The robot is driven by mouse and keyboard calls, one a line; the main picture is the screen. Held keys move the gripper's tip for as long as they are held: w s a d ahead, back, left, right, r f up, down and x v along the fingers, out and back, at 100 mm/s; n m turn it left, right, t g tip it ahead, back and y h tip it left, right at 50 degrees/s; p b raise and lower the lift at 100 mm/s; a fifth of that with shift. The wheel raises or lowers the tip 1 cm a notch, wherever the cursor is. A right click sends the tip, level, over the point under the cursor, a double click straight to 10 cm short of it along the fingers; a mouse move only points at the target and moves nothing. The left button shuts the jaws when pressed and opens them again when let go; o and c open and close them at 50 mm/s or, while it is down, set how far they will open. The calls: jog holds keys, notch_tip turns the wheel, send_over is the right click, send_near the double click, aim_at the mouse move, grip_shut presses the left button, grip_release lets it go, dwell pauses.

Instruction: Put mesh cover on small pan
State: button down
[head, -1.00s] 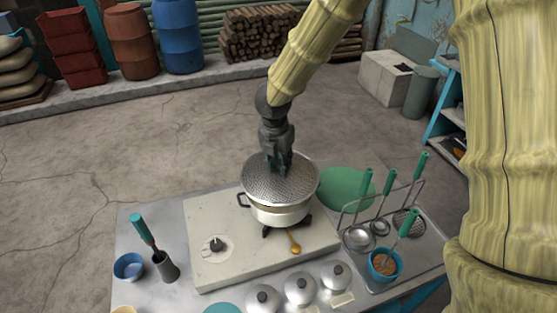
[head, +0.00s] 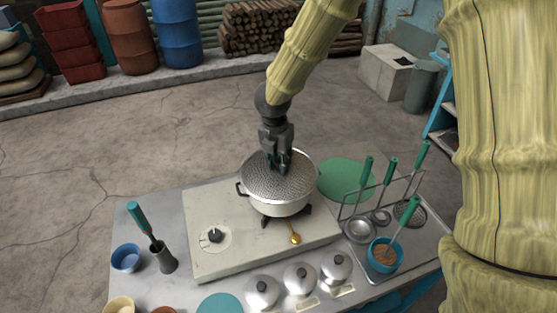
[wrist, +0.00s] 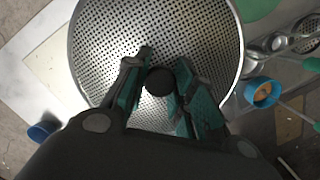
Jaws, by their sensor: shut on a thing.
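The mesh cover (head: 262,184) is a round perforated metal disc lying over the white small pan (head: 277,207), which stands on the stove. In the head view the cover looks level and about at the pan's rim; whether it is fully seated all round I cannot tell. My gripper (head: 279,168) points down at the cover's middle. In the wrist view the cover (wrist: 105,45) fills the upper centre, and my gripper (wrist: 160,95) is shut on its dark round knob (wrist: 159,81). The pan is hidden under the cover there.
The stove plate (head: 215,265) has a knob at its left. A blue bowl (head: 126,258) and a holder (head: 163,257) stand left. A utensil rack (head: 362,212) and a blue cup (head: 384,256) stand right. A green disc (head: 346,178) lies behind.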

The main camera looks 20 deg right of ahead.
jog(key=shift+f+b, duration=0.35)
jog(key=shift+f, duration=0.15)
jog(key=c, duration=1.1)
grip_release()
jog(key=r, duration=0.4)
jog(key=s+r, duration=0.1)
jog(key=r, duration=0.3)
jog(key=a+r, duration=0.1)
jog(key=r, duration=0.3)
jog(key=shift+s+a, duration=0.1)
jog(key=shift+s, duration=0.1)
notch_tip(320, 180, up, 6)
jog(key=p, duration=0.5)
send_over(276, 172)
jog(key=shift+s+a, duration=0.3)
jog(key=shift+s, duration=0.1)
jog(key=shift+f+b, duration=0.15)
jog(key=shift+b, duration=0.15)
